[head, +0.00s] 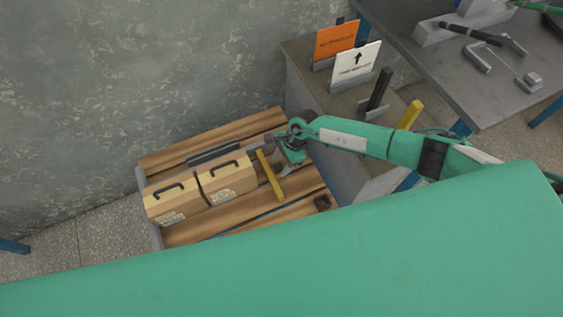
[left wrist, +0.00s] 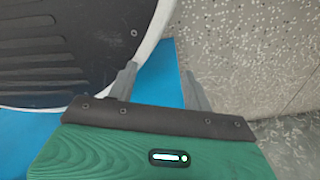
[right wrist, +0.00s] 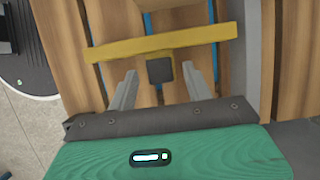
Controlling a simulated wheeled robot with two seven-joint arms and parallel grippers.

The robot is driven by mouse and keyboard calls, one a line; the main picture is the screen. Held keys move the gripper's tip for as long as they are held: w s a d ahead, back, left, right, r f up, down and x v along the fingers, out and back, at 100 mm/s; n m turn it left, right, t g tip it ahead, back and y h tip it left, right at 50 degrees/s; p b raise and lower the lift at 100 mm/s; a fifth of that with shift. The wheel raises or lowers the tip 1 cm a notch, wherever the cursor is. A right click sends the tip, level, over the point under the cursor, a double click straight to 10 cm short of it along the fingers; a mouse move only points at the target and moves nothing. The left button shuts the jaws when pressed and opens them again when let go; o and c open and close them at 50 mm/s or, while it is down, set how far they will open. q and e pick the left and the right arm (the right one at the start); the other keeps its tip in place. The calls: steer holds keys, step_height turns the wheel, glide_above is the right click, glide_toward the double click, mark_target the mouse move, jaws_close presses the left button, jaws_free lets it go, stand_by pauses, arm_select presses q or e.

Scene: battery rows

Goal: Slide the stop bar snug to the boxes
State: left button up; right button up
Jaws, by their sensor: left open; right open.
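The yellow stop bar (head: 270,176) lies on the slatted wooden deck (head: 285,212), to the right of two tan boxes (head: 228,180) (head: 172,201). A narrow gap shows between the bar and the nearer box. My right gripper (head: 290,150) is over the deck by the bar's far end. In the right wrist view the bar (right wrist: 160,44) crosses ahead of the open fingers (right wrist: 160,84). A dark square block (right wrist: 160,70) on the bar shows between the fingertips; contact cannot be told. My left gripper (left wrist: 160,82) is open and empty, away from the boxes.
A grey wall (head: 130,90) stands behind the deck. A grey cabinet with an orange sign (head: 335,42) and a white sign (head: 354,62) is at right.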

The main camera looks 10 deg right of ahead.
mark_target(270, 172)
jaws_close()
steer(key=shift+a, duration=0.45)
steer(key=a, duration=0.1)
steer(key=s+a, duration=0.1)
steer(key=a, duration=0.1)
steer(key=shift+a+b, duration=0.3)
jaws_free()
arm_select(q)
steer(key=shift+w+d+r, duration=0.2)
steer(key=shift+w+r, duration=0.15)
steer(key=shift+w, duration=0.3)
